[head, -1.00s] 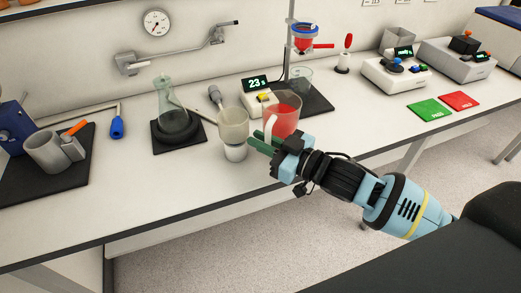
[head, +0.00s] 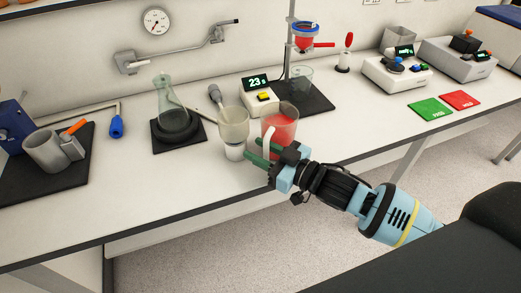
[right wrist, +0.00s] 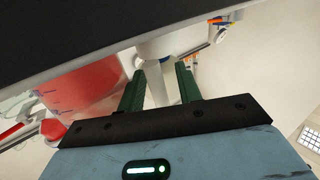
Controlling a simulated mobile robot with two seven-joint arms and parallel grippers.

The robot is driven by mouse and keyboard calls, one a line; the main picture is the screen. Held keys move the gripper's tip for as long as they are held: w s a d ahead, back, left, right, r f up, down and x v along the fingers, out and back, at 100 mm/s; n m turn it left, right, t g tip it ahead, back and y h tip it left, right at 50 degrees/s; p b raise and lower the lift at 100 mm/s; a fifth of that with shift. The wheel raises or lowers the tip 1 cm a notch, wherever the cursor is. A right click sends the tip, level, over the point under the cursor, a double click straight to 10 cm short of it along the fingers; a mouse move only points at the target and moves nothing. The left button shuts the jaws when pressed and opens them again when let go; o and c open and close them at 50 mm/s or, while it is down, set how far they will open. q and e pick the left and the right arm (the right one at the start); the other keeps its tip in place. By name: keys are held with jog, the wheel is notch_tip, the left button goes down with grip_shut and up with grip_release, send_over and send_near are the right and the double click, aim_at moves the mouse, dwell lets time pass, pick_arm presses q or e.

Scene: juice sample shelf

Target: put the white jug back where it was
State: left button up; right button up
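The white jug (head: 283,128) has a clear body with red liquid and a pale handle on its left side. It stands almost upright at the front middle of the bench; I cannot tell whether its base touches the bench. My right gripper (head: 262,152) is at the handle, its green fingers on either side of it, seemingly shut on it. In the right wrist view the red jug body (right wrist: 85,90) is left of the fingers (right wrist: 160,85) and a pale part shows between them. My left gripper is not in view.
A cream cup on a white base (head: 233,125) stands close left of the jug. Behind are a timer (head: 258,84) and a stand on a black mat (head: 318,100). A flask (head: 172,110) is further left. Bare bench lies right of the jug, before the green pad (head: 430,109).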

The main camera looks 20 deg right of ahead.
jog(key=shift+r, duration=0.2)
jog(key=shift+s+d+f, duration=0.15)
jog(key=shift+s+d, duration=0.05)
jog(key=shift+s, duration=0.05)
jog(key=v, duration=1.1)
jog(key=shift+s+b, duration=0.2)
jog(key=shift+b, duration=0.2)
jog(key=shift+d, duration=0.1)
